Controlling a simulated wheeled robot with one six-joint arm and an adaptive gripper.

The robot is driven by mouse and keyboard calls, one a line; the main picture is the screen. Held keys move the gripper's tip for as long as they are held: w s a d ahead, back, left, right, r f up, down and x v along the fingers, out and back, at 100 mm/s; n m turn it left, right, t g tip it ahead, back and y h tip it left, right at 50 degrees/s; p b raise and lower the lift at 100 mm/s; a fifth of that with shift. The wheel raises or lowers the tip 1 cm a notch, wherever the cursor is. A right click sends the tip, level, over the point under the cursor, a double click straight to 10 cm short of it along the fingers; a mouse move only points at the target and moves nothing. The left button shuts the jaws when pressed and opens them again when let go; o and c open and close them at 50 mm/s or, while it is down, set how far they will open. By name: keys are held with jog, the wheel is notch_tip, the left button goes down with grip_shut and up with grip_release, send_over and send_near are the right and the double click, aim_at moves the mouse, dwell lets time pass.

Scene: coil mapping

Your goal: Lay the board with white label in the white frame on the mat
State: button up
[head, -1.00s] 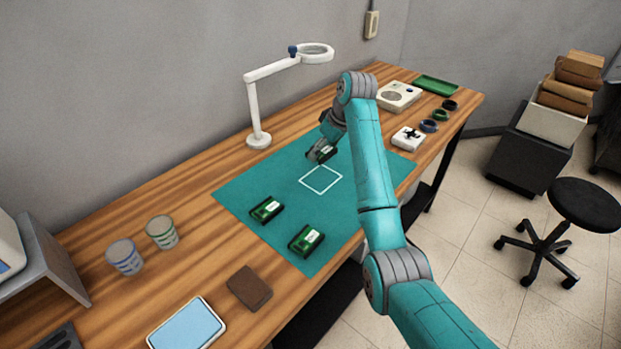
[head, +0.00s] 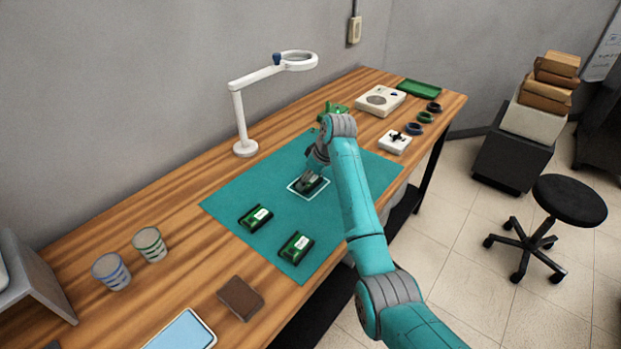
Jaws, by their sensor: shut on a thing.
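The white frame (head: 294,190) is a thin square outline on the teal mat (head: 235,195). My gripper (head: 311,179) is shut on a dark green board (head: 313,187), low over the inside of the frame. The fingers hide part of the board, and I cannot tell whether it touches the mat. Its label is mostly hidden now. Two other green boards lie on the mat nearer the camera, one at left (head: 256,217) and one at right (head: 296,247). Both carry a pale label.
A white magnifier lamp (head: 244,148) stands behind the mat. A green item (head: 333,107) shows behind my arm. A white device (head: 381,100), a green tray (head: 419,88), several coils and a small white box (head: 394,144) stand farther right. Cups (head: 150,244) and a brown block (head: 240,297) are at left.

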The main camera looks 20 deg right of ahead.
jog(key=shift+f, duration=0.15)
jog(key=o, duration=1)
jog(key=shift+c, duration=0.2)
jog(key=v, duration=1.2)
jog(key=shift+r, duration=0.25)
